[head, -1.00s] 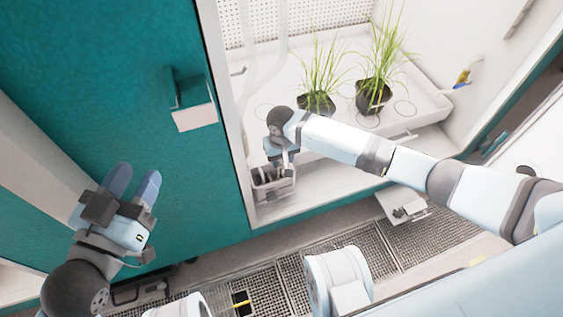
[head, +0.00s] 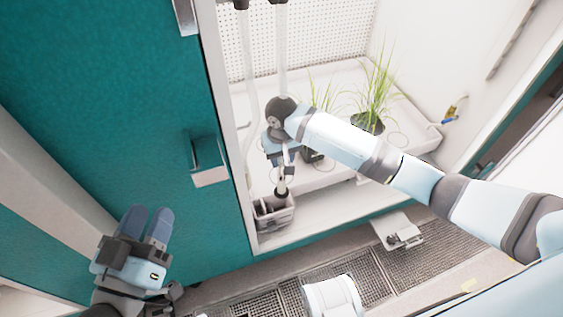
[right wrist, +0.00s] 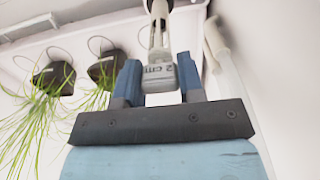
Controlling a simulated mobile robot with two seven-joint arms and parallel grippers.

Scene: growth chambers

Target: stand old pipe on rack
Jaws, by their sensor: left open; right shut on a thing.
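My right gripper (head: 281,160) is inside the open chamber, above a small grey caddy (head: 276,222). In the right wrist view its blue fingers (right wrist: 160,80) are shut on a slim pale piece with a grey, marked end (right wrist: 159,77). This seems to be the old pipe; its dark lower part (head: 281,189) shows in the head view just over the caddy, and I cannot tell if it is clear of it. Two upright whitish pipes (head: 281,50) with dark tops stand behind. No rack is clearly identifiable. My left gripper (head: 148,214) is open and empty before the teal door.
A small grey platform (head: 398,230) sits below the chamber's front edge.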

